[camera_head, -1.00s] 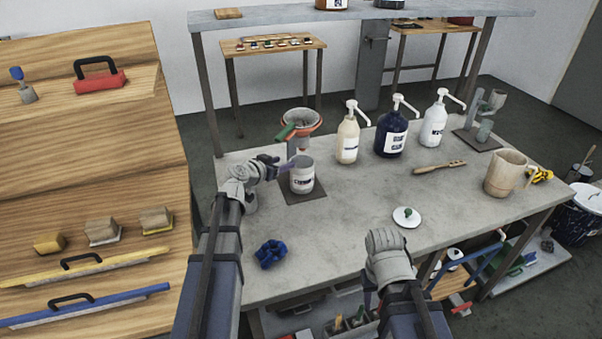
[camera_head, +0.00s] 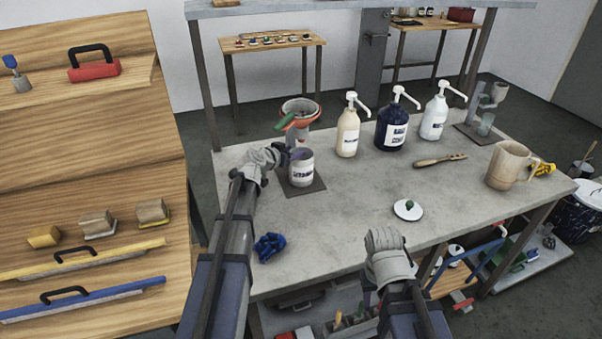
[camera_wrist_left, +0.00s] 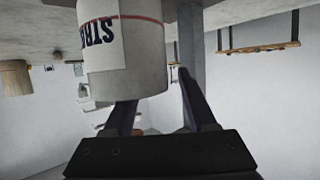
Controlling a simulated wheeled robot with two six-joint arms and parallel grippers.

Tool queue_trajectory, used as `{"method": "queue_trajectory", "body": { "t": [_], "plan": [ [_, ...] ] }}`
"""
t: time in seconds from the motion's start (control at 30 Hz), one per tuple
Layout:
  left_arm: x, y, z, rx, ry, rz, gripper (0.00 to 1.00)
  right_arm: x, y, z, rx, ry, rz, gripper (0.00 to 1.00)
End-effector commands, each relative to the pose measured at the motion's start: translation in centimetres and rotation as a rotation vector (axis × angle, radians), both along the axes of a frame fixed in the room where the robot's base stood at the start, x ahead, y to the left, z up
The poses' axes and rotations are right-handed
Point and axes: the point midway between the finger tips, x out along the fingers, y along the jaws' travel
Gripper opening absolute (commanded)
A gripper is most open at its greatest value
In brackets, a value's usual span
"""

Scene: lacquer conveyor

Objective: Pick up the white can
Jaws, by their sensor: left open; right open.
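The white can (camera_head: 301,170) stands upright on a dark square mat (camera_head: 312,188) at the left of the grey bench. It has a printed label and shows large in the left wrist view (camera_wrist_left: 125,65). My left gripper (camera_head: 286,155) is open at the can's left side. In the left wrist view one finger passes behind the can's edge and the other stands to its right, with the gripper (camera_wrist_left: 158,95) not closed on it. My right gripper (camera_head: 372,295) is open and empty at the bench's front edge, its fingers mostly hidden.
A funnel on a stand (camera_head: 300,115) is just behind the can. Cream (camera_head: 347,135), dark blue (camera_head: 391,130) and white (camera_head: 433,120) pump bottles stand to the right. A blue crumpled item (camera_head: 269,247) and a white lid (camera_head: 408,210) lie in front; bench between is clear.

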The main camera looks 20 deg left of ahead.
Motion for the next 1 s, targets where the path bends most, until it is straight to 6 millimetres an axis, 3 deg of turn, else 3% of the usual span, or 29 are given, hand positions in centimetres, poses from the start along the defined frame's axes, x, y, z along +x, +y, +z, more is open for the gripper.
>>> {"method": "queue_trajectory", "body": {
  "t": [0.13,0.63,1.0],
  "plan": [
    [-0.09,-0.01,0.08,0.000,0.000,0.000,0.56,0.00,0.00,0.08,0.000,0.000,0.000,0.44],
    [-0.11,0.00,0.08,0.000,0.000,0.000,0.00,0.00,0.00,0.08,0.000,0.000,0.000,0.44],
    [-0.10,-0.03,0.08,0.000,0.000,-0.001,0.00,0.00,0.00,0.08,0.000,0.000,0.000,0.44]
  ]
}}
